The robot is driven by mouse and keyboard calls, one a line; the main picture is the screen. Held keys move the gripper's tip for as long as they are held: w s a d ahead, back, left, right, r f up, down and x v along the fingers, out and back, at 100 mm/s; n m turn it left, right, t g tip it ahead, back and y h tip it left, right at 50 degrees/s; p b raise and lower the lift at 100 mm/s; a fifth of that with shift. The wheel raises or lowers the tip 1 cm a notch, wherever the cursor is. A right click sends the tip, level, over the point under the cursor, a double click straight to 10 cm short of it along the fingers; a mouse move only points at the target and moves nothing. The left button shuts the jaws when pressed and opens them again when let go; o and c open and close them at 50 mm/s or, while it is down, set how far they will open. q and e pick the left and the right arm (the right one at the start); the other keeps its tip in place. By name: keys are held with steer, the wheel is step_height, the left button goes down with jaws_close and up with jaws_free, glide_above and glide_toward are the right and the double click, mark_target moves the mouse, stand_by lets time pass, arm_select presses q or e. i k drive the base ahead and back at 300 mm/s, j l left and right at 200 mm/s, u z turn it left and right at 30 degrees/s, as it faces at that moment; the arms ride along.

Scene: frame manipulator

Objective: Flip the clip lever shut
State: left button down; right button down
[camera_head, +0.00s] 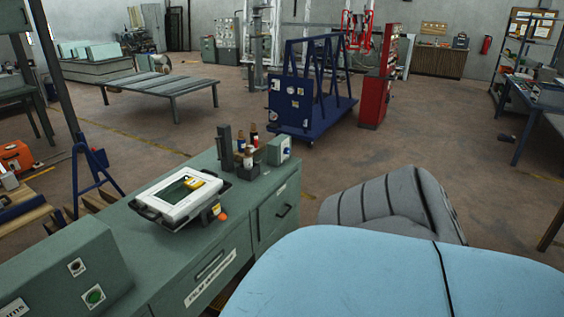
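I cannot make out a clip lever in the head view. A white boxy device (178,200) with black handles and a dark screen lies tilted on the green workbench (140,250). A small yellow piece (193,183) is on its screen, and an orange round knob (222,216) is at its right side. Whether any of these parts is a clip lever is too small to tell. Neither of my grippers is in view.
Small bottles (248,155) and a grey-green box (279,149) stand at the bench's far end. A light blue rounded surface (390,275) and a grey striped seat-like shape (395,205) fill the lower right.

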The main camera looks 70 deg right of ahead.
mark_target(221, 217)
steer(key=z, duration=1.7)
steer(key=i+z, duration=0.2)
steer(key=i+j+z, duration=0.1)
steer(key=i+j, duration=0.75)
steer(key=j, duration=0.15)
steer(key=z, duration=1.15)
